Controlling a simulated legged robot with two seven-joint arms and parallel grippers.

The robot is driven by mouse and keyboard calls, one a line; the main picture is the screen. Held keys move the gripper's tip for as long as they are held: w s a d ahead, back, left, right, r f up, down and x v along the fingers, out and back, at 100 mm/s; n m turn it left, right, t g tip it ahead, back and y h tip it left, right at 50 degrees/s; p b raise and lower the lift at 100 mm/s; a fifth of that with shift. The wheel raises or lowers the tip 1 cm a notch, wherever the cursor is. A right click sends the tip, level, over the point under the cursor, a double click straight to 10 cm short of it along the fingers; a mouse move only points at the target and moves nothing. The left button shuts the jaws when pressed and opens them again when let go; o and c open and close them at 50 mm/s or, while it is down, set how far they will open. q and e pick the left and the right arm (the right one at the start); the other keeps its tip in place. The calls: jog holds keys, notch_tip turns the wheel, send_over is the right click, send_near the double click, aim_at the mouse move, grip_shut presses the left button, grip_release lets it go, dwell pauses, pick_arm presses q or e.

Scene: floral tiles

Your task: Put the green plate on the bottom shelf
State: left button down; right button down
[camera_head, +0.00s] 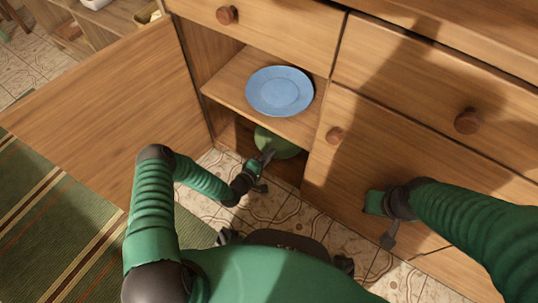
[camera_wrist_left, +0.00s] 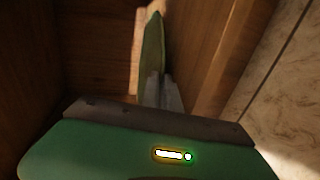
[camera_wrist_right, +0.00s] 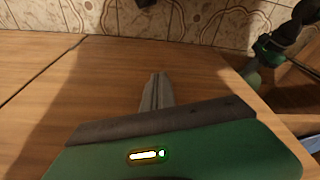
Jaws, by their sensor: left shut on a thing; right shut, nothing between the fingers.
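The green plate (camera_head: 279,146) is inside the open cabinet, in the lower compartment below the shelf with the blue plate. Its far part is hidden under that shelf. My left gripper (camera_head: 267,157) is shut on the plate's near edge. In the left wrist view the plate (camera_wrist_left: 153,45) shows edge-on between the fingers (camera_wrist_left: 158,90), close to wood surfaces; I cannot tell whether it rests on the bottom. My right gripper (camera_head: 391,237) is shut and empty in front of the closed right door; its fingers (camera_wrist_right: 157,92) show together in the right wrist view.
A blue plate (camera_head: 280,91) lies on the middle shelf (camera_head: 228,88). The cabinet door (camera_head: 115,110) stands open at the left. A closed door (camera_head: 400,170) and drawers (camera_head: 440,75) are at the right. A striped green rug (camera_head: 60,225) lies on the tiled floor.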

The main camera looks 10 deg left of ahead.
pick_arm(q)
jog(key=shift+s+a+f+b, duration=0.1)
jog(key=shift+f+b, duration=0.4)
jog(key=shift+f, duration=0.1)
dwell(0.3)
jog(key=c, duration=1.5)
grip_release()
jog(key=shift+f, duration=0.1)
jog(key=shift+c, duration=0.2)
jog(key=shift+s+a+p, duration=0.1)
jog(key=shift+s+p, duration=0.4)
jog(key=shift+s, duration=0.25)
jog(key=p+v, duration=0.1)
jog(key=v, duration=0.2)
jog(key=shift+s+a+p, duration=0.1)
jog(key=shift+s+p, duration=0.25)
jog(key=shift+p, duration=0.05)
